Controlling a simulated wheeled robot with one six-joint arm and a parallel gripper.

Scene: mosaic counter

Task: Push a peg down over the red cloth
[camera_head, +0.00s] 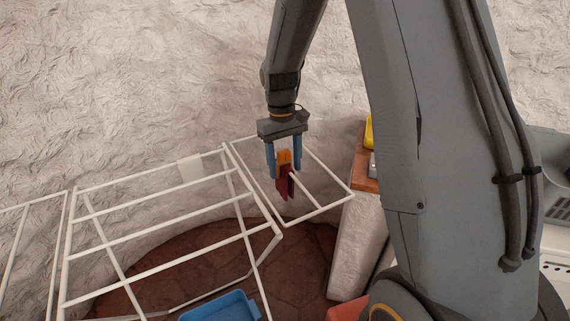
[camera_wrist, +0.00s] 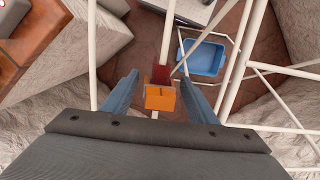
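The red cloth (camera_head: 284,184) hangs folded over a white rail of the drying rack's right wing; a small part shows in the wrist view (camera_wrist: 161,73). An orange peg (camera_head: 284,156) is at the cloth's top edge; it shows larger in the wrist view (camera_wrist: 160,97). My gripper (camera_head: 284,172) points down from above, its two blue fingers on either side of the peg. Gaps show between the peg and both fingers in the wrist view (camera_wrist: 159,82), so it is open. How far the peg sits over the rail is hidden.
The white rack (camera_head: 160,233) spreads left, with a small pale piece (camera_head: 190,169) on its back rail. A blue tub (camera_head: 222,307) is below. A wooden-topped pedestal (camera_head: 364,182) with a yellow item (camera_head: 369,133) stands close on the right. A rough pale wall is behind.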

